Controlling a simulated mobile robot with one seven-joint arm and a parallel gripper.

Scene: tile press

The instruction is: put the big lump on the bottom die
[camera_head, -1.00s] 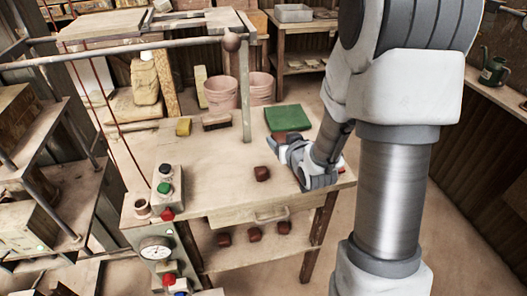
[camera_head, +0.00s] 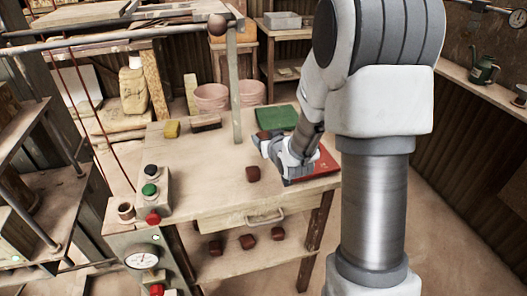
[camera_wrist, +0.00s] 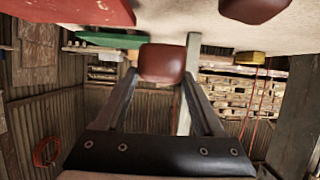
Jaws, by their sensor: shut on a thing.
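My gripper (camera_wrist: 162,85) is shut on a red-brown clay lump (camera_wrist: 162,62), which sits between the fingertips in the wrist view. In the head view the held lump (camera_head: 263,135) shows only as a small dark red patch at the gripper, above the right part of the table. A second red-brown lump (camera_head: 253,173) lies on the table near its front; it also shows at the top of the wrist view (camera_wrist: 255,8). I cannot tell from size which lump is the big one. I cannot make out the bottom die in either view.
A control box with buttons (camera_head: 151,186) stands at the left edge. Several lumps (camera_head: 247,241) lie on the lower shelf.

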